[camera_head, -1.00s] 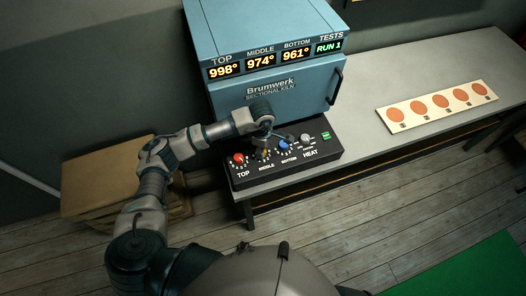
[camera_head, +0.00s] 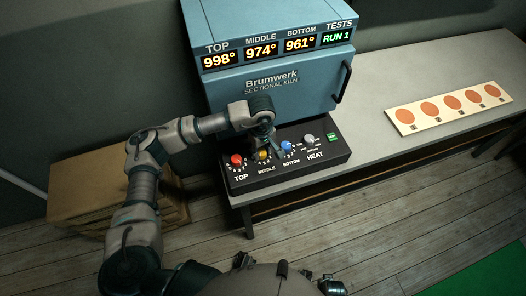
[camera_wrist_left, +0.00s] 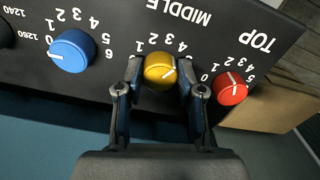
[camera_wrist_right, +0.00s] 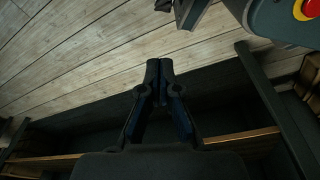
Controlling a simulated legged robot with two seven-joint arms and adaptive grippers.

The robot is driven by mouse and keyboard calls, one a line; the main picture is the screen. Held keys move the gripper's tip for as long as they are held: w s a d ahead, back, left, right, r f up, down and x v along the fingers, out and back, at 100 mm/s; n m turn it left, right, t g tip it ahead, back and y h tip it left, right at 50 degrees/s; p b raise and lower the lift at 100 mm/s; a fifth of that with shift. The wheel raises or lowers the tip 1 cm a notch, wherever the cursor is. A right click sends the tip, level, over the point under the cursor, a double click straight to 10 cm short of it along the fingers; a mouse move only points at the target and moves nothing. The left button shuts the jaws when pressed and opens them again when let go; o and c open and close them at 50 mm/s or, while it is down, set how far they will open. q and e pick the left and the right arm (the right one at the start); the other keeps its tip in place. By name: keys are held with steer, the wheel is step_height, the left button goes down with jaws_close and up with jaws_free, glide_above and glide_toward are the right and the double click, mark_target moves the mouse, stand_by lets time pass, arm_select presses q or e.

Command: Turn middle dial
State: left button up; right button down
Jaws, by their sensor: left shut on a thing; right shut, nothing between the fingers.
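The yellow middle dial (camera_head: 263,155) sits on the black control panel (camera_head: 290,181), between the red top dial (camera_head: 237,160) and the blue bottom dial (camera_head: 287,147). In the left wrist view my left gripper (camera_wrist_left: 160,84) has one finger on each side of the yellow dial (camera_wrist_left: 160,66) and is shut on it. The dial's white pointer mark is partly visible; the fingers hide some numbers around it. In the right wrist view my right gripper (camera_wrist_right: 158,70) is shut and empty, above the floor and away from the panel.
The blue kiln (camera_head: 270,85) stands behind the panel, its displays reading 998°, 974°, 961° and RUN 1. A grey heat knob (camera_head: 309,139) and green button (camera_head: 332,136) are at the panel's right. A board with orange discs (camera_head: 450,108) lies on the grey table (camera_head: 390,75).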

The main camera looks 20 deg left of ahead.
mark_target(261, 150)
arm_select(q)
steer(key=shift+w+a, duration=0.15)
steer(key=shift+a, duration=0.05)
arm_select(e)
steer(key=shift+w+r, duration=0.25)
steer(key=shift+r, duration=0.2)
arm_select(q)
steer(key=o, duration=1.1)
steer(key=shift+c, duration=0.2)
steer(key=shift+o, duration=0.4)
steer(key=shift+w+a, duration=0.1)
arm_select(e)
steer(key=shift+w+a, duration=0.15)
arm_select(q)
steer(key=shift+r, duration=0.35)
step_height(261, 150, up, 11)
